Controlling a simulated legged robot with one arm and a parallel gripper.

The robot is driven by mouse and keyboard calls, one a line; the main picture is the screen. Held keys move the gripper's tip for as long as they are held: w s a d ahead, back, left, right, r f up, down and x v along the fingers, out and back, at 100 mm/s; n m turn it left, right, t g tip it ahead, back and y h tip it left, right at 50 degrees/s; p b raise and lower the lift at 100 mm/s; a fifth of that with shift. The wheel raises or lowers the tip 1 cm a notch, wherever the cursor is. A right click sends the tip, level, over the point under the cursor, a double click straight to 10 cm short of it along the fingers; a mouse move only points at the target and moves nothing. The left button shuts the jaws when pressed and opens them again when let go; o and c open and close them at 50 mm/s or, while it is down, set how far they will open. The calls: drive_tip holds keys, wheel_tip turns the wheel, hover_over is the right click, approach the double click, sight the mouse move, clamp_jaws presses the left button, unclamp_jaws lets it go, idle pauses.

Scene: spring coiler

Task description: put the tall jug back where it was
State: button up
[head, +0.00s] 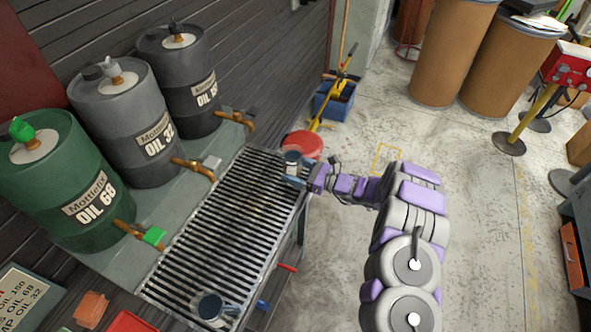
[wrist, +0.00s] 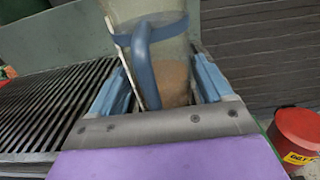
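The tall jug (head: 292,157) is at the far right end of the slatted grate in the head view. In the wrist view the jug (wrist: 175,55) has a clear body, a blue band and handle, and something brown low inside. My gripper (head: 291,173) has its blue fingers on either side of the jug and appears shut on it. The jug looks upright; whether its base touches the grate is hidden. A second jug (head: 210,306), with a dark blue-grey rim, stands at the near end of the grate.
The grate (head: 215,240) runs below green, grey and black oil drums (head: 125,120) with brass taps over its left edge. A red lidded bin (head: 303,143) stands on the floor just beyond the jug. The grate's middle is clear.

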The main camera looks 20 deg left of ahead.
drive_tip(key=shift+o, duration=0.7)
drive_tip(key=shift+d, duration=0.25)
drive_tip(key=shift+d+r, duration=0.35)
drive_tip(key=shift+d, duration=0.55)
drive_tip(key=d+p, duration=0.3)
drive_tip(key=d, duration=0.8)
drive_tip(key=s+a+r+n+g+h, duration=0.2)
drive_tip(key=s+r+n+g+h, duration=0.55)
drive_tip(key=s+r, duration=1.3)
drive_tip(key=s+d+r+n+t+h, duration=0.1)
drive_tip(key=s+d+n+h, duration=0.4)
drive_tip(key=s+d, duration=0.6)
drive_tip(key=s+d+r+n+t+h, duration=0.2)
drive_tip(key=s+d+n+h, duration=0.3)
drive_tip(key=s+d, duration=0.5)
drive_tip(key=d+n+t, duration=0.1)
drive_tip(key=d, duration=0.3)
drive_tip(key=shift+s+r, duration=0.3)
drive_tip(key=shift+s, duration=0.05)
drive_tip(key=shift+n+t, duration=0.25)
